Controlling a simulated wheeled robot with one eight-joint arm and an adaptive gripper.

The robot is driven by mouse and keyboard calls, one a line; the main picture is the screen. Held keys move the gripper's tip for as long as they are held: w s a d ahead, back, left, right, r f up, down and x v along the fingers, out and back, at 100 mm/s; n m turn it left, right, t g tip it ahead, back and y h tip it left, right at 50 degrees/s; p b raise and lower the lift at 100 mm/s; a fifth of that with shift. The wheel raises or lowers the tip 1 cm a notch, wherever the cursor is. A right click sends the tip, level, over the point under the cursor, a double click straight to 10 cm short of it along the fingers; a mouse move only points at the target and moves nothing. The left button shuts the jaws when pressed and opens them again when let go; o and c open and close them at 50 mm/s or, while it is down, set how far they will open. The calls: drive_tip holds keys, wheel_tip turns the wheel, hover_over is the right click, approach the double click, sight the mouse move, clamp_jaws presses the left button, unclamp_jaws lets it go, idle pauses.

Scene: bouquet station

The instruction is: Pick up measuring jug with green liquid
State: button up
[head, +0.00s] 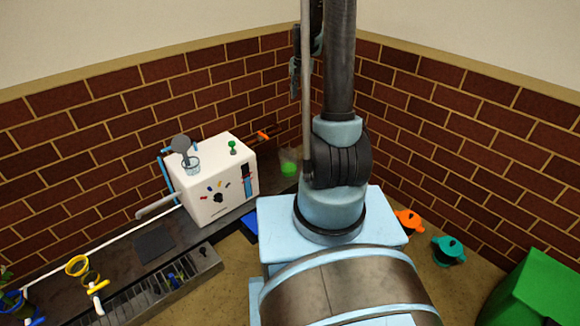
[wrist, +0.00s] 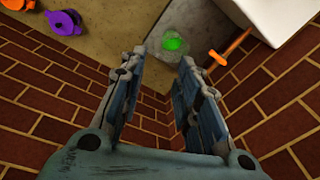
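The measuring jug (head: 288,164) is a clear vessel with bright green liquid in its lower part. In the head view it stands on the dark counter between the white machine and my arm, partly close behind my arm. In the wrist view the jug (wrist: 174,42) shows beyond the fingertips, near the top middle. My gripper (wrist: 163,62) is open, with its two fingers apart and nothing between them. It is at a distance from the jug and not touching it. In the head view only part of my gripper shows, high up behind my arm.
A white machine (head: 212,190) stands left of the jug, with an orange handle (wrist: 230,48) sticking out near the jug. Brick walls (head: 450,110) meet behind. Orange (head: 408,221) and teal (head: 447,250) lidded pots stand on the right, near a green box (head: 540,290).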

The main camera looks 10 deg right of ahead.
drive_tip(key=w+d+f+m, duration=0.1)
drive_tip(key=w+f+m, duration=0.1)
drive_tip(key=w+f, duration=1)
drive_tip(key=m, duration=0.3)
approach(295, 164)
drive_tip(key=shift+g, duration=0.3)
drive_tip(key=shift+w+a+f, duration=0.1)
drive_tip(key=shift+w+f, duration=0.1)
drive_tip(key=shift+f, duration=1.1)
drive_tip(key=shift+w+d+f, duration=0.1)
drive_tip(key=shift+w+f, duration=0.15)
drive_tip(key=shift+f, duration=1.05)
drive_tip(key=shift+w+a+f, duration=0.1)
drive_tip(key=shift+w+f, duration=0.1)
drive_tip(key=shift+f, duration=1.05)
clamp_jaws()
